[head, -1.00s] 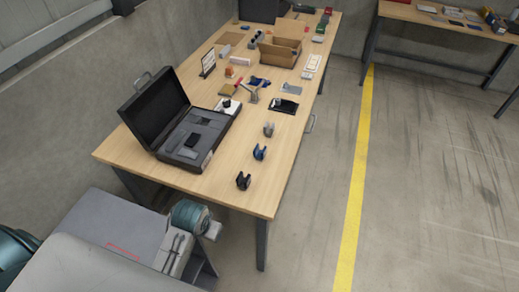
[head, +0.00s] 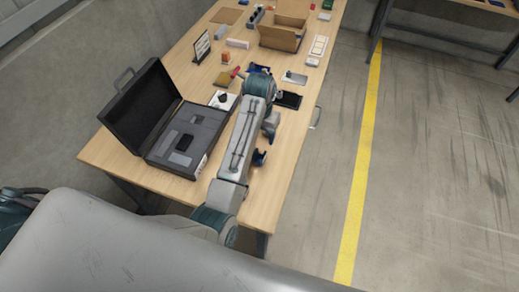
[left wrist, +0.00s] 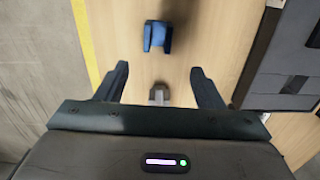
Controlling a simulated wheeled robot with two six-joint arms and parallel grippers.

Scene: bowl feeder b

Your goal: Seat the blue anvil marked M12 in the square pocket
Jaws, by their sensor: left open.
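The blue anvil (head: 259,157) stands on the table beside my left forearm, which partly covers it in the head view. In the left wrist view it shows as a blue block with two prongs (left wrist: 155,37), beyond the fingertips; its M12 mark is not readable. My left gripper (left wrist: 158,72) is open and empty above the table. A small grey anvil (left wrist: 159,94) shows between its fingers, apart from them. The open black case (head: 197,125) has grey foam with dark recesses; I cannot tell which is the square pocket. My right gripper is out of view.
My left arm hides part of the table's right side. A black tray (head: 289,99), a cardboard box (head: 283,33) and a small sign (head: 201,47) stand farther back. The table's right edge is close to the anvils.

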